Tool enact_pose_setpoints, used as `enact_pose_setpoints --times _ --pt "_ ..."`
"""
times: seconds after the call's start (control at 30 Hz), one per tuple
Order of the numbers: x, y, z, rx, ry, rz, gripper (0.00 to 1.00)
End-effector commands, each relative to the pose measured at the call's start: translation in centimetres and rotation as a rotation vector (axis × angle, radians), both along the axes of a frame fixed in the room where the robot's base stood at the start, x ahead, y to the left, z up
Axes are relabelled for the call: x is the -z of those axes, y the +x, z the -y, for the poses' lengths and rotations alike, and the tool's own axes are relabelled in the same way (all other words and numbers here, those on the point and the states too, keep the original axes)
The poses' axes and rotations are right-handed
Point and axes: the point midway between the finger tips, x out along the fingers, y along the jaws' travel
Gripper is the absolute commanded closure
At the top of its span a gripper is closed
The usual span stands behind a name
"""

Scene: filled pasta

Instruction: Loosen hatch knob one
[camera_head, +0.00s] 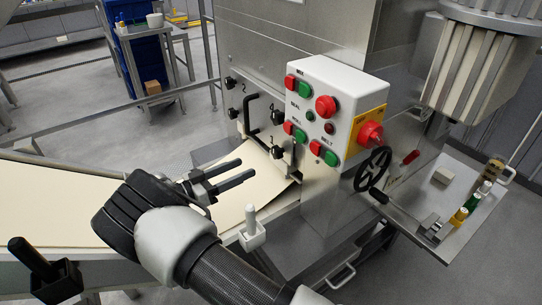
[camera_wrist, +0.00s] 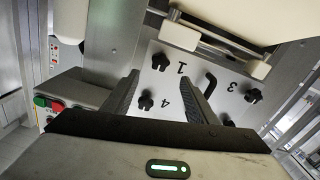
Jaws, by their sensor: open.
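The hatch (camera_wrist: 187,92) is a pale plate with numbered black knobs and a black bar handle (camera_head: 249,115). Hatch knob one (camera_wrist: 160,62), beside the printed 1, is at the plate's upper left in the wrist view. In the head view it is the lower right knob (camera_head: 277,152), close to the belt. My gripper (camera_head: 249,167) is open and empty above the belt, its fingers pointing toward the hatch and apart from the knob. In the wrist view, knob one appears between the two fingertips (camera_wrist: 162,77).
Knob four (camera_wrist: 146,99), knob three (camera_wrist: 254,96) and knob two (camera_head: 231,82) are on the same hatch. A white control box (camera_head: 340,85) with red and green buttons juts out right of the hatch. The cream belt (camera_head: 45,205) runs beneath my gripper. A white-handled clamp (camera_head: 251,235) stands at the belt's near edge.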

Motion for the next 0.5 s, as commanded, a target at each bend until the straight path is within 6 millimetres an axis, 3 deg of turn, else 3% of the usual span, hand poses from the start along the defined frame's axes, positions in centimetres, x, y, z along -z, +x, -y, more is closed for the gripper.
enact_pose_setpoints --times 0.3,0.5 --pt "0.0 3.9 5.9 0.003 0.000 -0.001 0.47" --pt "0.0 5.7 8.5 0.003 0.000 0.000 0.47"
